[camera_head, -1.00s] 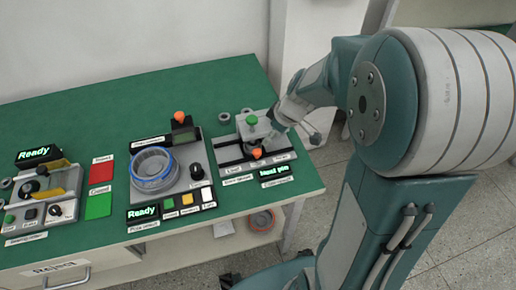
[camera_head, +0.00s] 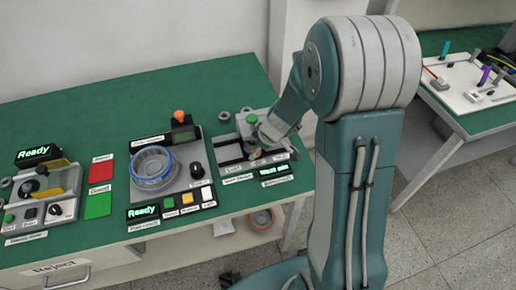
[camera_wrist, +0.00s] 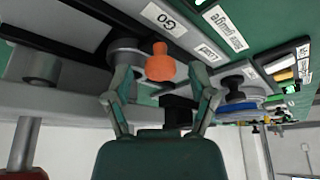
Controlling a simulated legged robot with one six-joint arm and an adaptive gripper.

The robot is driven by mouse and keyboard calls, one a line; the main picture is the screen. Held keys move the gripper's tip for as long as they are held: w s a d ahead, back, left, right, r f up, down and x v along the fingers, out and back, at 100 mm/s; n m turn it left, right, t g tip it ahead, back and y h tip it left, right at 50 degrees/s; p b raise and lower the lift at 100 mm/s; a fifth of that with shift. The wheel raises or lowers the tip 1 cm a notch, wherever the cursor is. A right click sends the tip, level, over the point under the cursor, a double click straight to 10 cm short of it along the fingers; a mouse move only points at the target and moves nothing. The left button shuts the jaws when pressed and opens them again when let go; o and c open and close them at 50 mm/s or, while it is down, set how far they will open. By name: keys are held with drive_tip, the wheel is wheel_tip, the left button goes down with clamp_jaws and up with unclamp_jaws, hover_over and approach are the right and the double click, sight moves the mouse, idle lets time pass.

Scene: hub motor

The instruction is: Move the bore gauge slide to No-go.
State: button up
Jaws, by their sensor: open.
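My gripper (camera_wrist: 163,78) is open, with one finger on each side of the orange knob. I cannot tell whether either finger touches it. In the head view my gripper (camera_head: 262,146) hides the orange knob, and the No-go label cannot be made out.
A fixture with a blue-rimmed ring (camera_head: 152,168) stands left of the gauge, close to my gripper. A lit display (camera_head: 277,169) is in front of the gauge. Another table (camera_head: 484,118) with tools stands at right. The back left of the bench is clear.

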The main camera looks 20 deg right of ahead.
clamp_jaws()
drive_tip(key=d, duration=0.8)
drive_tip(key=shift+d, duration=0.25)
drive_tip(key=shift+a, duration=0.15)
unclamp_jaws()
drive_tip(key=shift+d, duration=0.35)
